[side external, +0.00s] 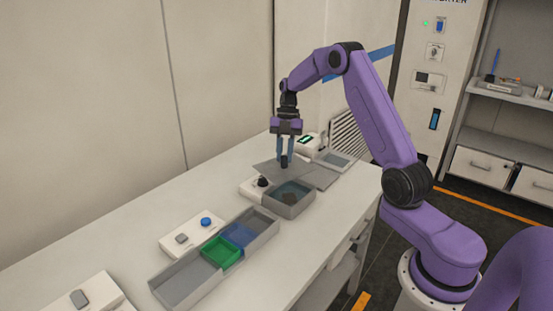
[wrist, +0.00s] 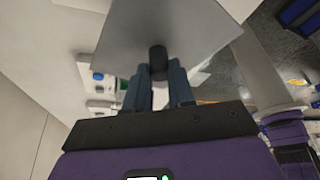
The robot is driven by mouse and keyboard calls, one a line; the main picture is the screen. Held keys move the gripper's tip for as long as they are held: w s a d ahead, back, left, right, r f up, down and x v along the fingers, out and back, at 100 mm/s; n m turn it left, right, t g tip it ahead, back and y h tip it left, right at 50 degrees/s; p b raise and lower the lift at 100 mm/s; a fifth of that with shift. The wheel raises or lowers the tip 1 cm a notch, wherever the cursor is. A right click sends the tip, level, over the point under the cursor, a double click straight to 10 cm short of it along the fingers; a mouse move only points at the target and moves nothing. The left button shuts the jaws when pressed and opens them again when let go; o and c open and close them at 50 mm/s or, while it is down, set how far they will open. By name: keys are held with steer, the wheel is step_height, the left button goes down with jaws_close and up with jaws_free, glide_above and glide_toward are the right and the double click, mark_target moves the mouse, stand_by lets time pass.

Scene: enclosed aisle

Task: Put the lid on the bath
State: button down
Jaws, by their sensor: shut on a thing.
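The lid is a flat grey plate with a dark knob on top. In the side view the lid (side external: 267,170) hangs level, or nearly so, just behind and above the bath. My gripper (side external: 285,159) points down and is shut on the lid's knob. In the wrist view the lid (wrist: 165,22) fills the top middle, with my gripper's fingers (wrist: 159,80) on either side of the knob. The bath (side external: 291,208) is a grey open box with bluish liquid and a dark thing inside; its top is uncovered. The exact gap between lid and bath is unclear.
A white unit with a black knob (side external: 262,182) stands left of the bath. A long grey tray (side external: 180,283) with green (side external: 221,252) and blue (side external: 239,235) bins lies nearer. A device with a green display (side external: 308,141) and a vented panel stand behind. The bench's front right is clear.

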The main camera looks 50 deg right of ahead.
steer(key=d+n, duration=0.1)
steer(key=d+n+g, duration=0.1)
steer(key=n, duration=0.1)
steer(key=shift+s+d+f+h, duration=0.1)
steer(key=shift+s+d+h, duration=0.05)
steer(key=shift+d+h, duration=0.2)
steer(key=shift+f, duration=4.05)
steer(key=shift+f, duration=0.7)
steer(key=c, duration=0.9)
jaws_free()
steer(key=v, duration=1.7)
steer(key=shift+r, duration=0.2)
